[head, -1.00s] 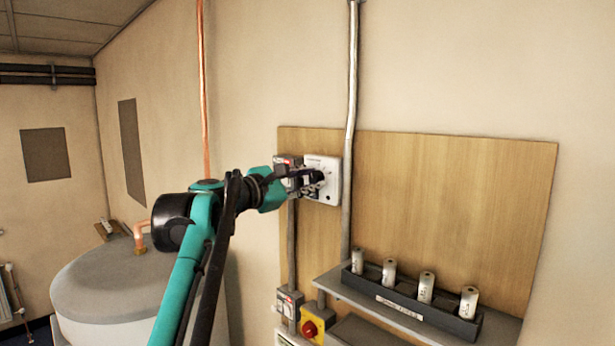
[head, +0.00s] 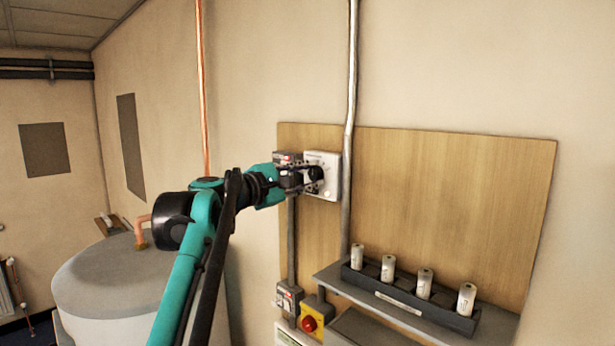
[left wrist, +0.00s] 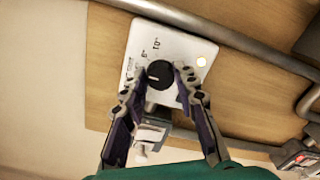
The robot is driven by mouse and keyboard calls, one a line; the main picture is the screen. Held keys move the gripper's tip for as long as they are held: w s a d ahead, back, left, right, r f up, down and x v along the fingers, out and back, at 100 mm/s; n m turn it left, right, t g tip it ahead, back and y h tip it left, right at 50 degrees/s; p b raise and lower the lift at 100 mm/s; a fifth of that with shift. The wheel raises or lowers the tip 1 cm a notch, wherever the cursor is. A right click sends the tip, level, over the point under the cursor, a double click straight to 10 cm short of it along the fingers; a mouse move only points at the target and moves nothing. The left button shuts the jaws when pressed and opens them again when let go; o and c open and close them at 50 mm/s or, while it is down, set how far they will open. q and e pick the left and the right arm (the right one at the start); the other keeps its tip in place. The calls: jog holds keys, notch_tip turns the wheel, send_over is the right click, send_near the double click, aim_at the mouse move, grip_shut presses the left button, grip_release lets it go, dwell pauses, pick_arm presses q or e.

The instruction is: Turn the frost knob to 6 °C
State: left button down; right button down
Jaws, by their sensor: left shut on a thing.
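The frost knob (left wrist: 159,75) is a round black dial with a pale pointer line on a white thermostat box. The white box (head: 331,161) is fixed to the upper left of the wooden board. In the left wrist view the box (left wrist: 187,50) has printed marks beside the knob and a lit, yellowish round spot. My left gripper (head: 314,177) is at the box, with a finger on either side of the knob, shut on it. The fingers also show in the left wrist view (left wrist: 155,86). The scale is too small to read for certain. My right gripper is not in view.
A metal conduit (head: 349,110) runs vertically right of the box. A grey switch box (head: 283,157) sits directly left. Below are a shelf (head: 328,275) with several white cylinders in a dark tray, and a red knob on a yellow box (head: 312,323). A tank (head: 110,275) stands left.

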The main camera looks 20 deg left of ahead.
pick_arm(q)
jog(key=c, duration=1.3)
grip_release()
jog(key=shift+o, duration=0.7)
jog(key=shift+w, duration=0.2)
jog(key=shift+s, duration=0.1)
jog(key=v, duration=1.1)
jog(key=shift+s, duration=0.4)
jog(key=shift+a, duration=0.1)
